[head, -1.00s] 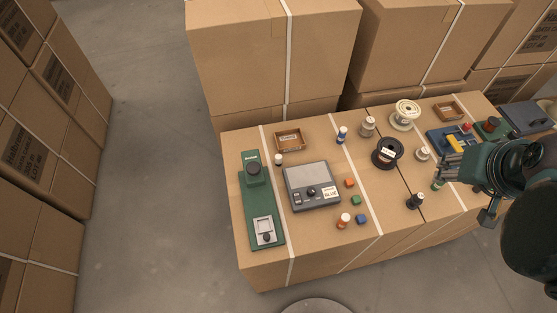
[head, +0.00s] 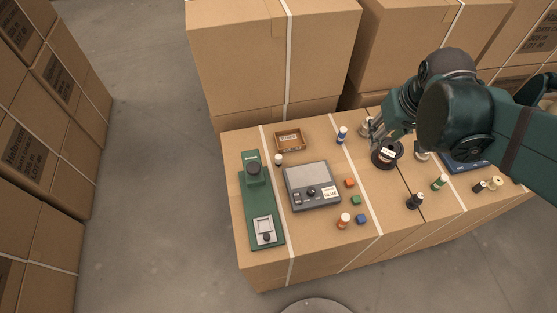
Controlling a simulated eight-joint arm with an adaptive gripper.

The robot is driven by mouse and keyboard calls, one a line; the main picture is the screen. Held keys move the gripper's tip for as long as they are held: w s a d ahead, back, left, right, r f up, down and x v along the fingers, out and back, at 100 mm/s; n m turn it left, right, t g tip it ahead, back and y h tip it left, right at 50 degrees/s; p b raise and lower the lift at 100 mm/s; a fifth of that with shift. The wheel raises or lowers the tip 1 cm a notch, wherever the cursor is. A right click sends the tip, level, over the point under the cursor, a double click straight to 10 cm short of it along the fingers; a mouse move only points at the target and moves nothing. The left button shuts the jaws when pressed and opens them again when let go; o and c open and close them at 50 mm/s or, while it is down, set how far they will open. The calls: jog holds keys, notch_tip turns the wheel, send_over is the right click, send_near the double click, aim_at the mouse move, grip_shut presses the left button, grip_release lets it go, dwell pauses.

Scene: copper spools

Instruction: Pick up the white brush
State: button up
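I cannot pick out a white brush with certainty in the head view; the small items are too small to tell apart. My gripper (head: 374,134) points down over the back right part of the carton table, beside the black spool (head: 386,153) with a white label. Its fingers are small and partly covered by my arm, so I cannot tell whether they are open or shut. A grey-brown capped container (head: 366,127) is close to the fingers and partly hidden. My arm covers much of the table's right back.
A grey scale (head: 312,186) and a green device (head: 262,205) stand at left. A brown tray (head: 289,141), a blue bottle (head: 342,134), an orange bottle (head: 344,220), a green bottle (head: 439,182) and coloured cubes (head: 356,200) lie about. Tall cartons (head: 265,60) stand behind.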

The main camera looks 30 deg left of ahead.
jog(key=a+f+n+g, duration=0.15)
jog(key=a+f, duration=0.25)
jog(key=a, duration=0.4)
jog(key=a+f+n+g, duration=0.1)
jog(key=a+f+n, duration=0.2)
jog(key=a+f, duration=0.35)
jog(key=n+h, duration=0.2)
jog(key=n, duration=0.1)
send_over(279, 156)
jog(key=shift+g, duration=0.35)
jog(key=f, duration=0.8)
jog(key=shift+s+f, duration=0.2)
jog(key=shift+f, duration=0.05)
jog(key=shift+f, duration=1.3)
jog(key=shift+w+f+b, duration=0.1)
jog(key=shift+f+b, duration=0.5)
jog(key=shift+f, duration=2)
jog(key=shift+c, duration=0.7)
jog(key=c, duration=0.8)
